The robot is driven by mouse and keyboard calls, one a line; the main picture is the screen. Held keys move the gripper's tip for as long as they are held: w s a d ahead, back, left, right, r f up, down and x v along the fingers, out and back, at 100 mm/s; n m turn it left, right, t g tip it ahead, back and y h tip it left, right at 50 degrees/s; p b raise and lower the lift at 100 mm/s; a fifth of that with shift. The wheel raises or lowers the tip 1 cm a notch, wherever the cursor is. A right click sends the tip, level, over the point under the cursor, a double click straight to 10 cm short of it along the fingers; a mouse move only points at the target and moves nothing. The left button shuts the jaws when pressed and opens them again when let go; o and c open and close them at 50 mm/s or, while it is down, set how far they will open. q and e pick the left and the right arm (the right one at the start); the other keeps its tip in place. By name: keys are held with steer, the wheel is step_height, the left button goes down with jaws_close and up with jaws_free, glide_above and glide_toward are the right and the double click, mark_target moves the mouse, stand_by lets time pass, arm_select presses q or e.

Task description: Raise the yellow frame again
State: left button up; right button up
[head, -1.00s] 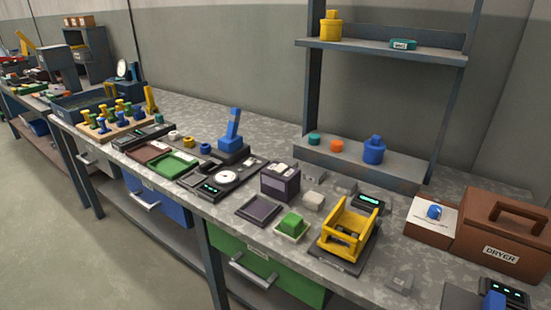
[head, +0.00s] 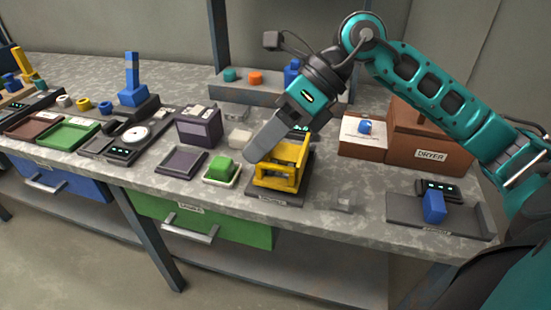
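The yellow frame (head: 291,153) stands on a dark flat base (head: 277,195) near the front edge of the bench, right of the middle. Its upper left part is partly hidden by my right gripper. My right gripper (head: 254,152) reaches down from the upper right, its grey fingers at the left upper side of the frame. The fingers overlap in this view, so I cannot tell whether they are apart or touch the frame. My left gripper is not in view.
A green block in a pale tray (head: 221,171) stands close left of the frame. Behind are a small white block (head: 240,136) and a lit display (head: 299,129). A brown dryer box (head: 425,135) and a blue block (head: 433,207) on a grey plate are to the right.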

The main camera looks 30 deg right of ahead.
mark_target(277, 165)
steer(key=w+d+r+t+h, duration=0.1)
steer(key=d+r+t+h, duration=0.1)
steer(key=d+h, duration=0.6)
steer(key=shift+y, duration=0.8)
steer(key=x, duration=0.4)
steer(key=d+b+x, duration=0.1)
steer(key=x, duration=0.3)
steer(key=b+x, duration=0.1)
steer(key=x, duration=0.3)
steer(key=shift+w+d+f, duration=0.1)
steer(key=shift+d+f, duration=0.15)
steer(key=shift+f, duration=0.3)
steer(key=shift+c, duration=0.2)
jaws_close()
